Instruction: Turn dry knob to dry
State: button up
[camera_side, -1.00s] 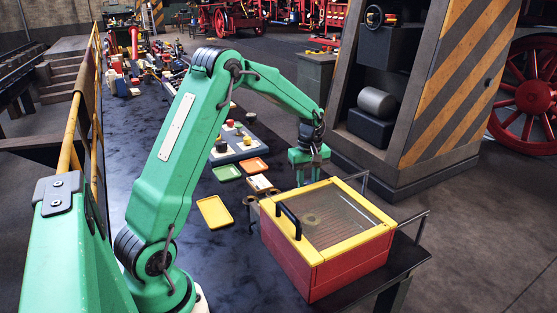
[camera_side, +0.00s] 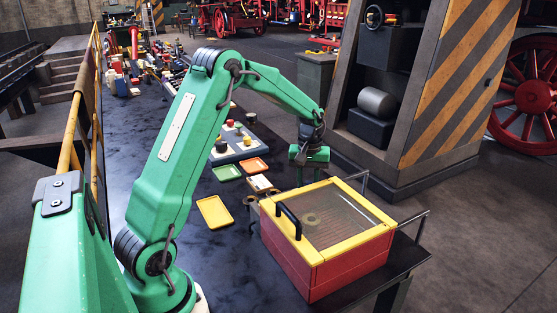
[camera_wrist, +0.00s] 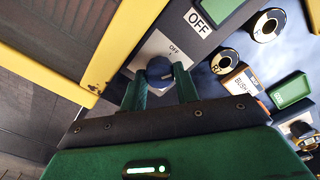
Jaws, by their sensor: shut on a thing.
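A dark blue round knob (camera_wrist: 158,68) stands on a pale plate (camera_wrist: 150,47) marked OFF in the wrist view, beside the box. I take it to be the dry knob, but no "dry" mark is readable. My gripper (camera_wrist: 159,78) has one finger on each side of the knob and is shut on it. In the side view my gripper (camera_side: 300,180) points down behind the red box with the yellow-framed lid (camera_side: 312,258). The knob is hidden there. I cannot tell which way the knob points.
The box's yellow frame (camera_wrist: 118,45) lies close left of my gripper in the wrist view. In the side view a yellow tray (camera_side: 214,212) lies left of the box.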

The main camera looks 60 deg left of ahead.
jog(key=m, duration=1.2)
jog(key=shift+m, duration=0.3)
dwell(0.3)
jog(key=o, duration=1)
jog(key=shift+c, duration=0.2)
jog(key=shift+n, duration=0.4)
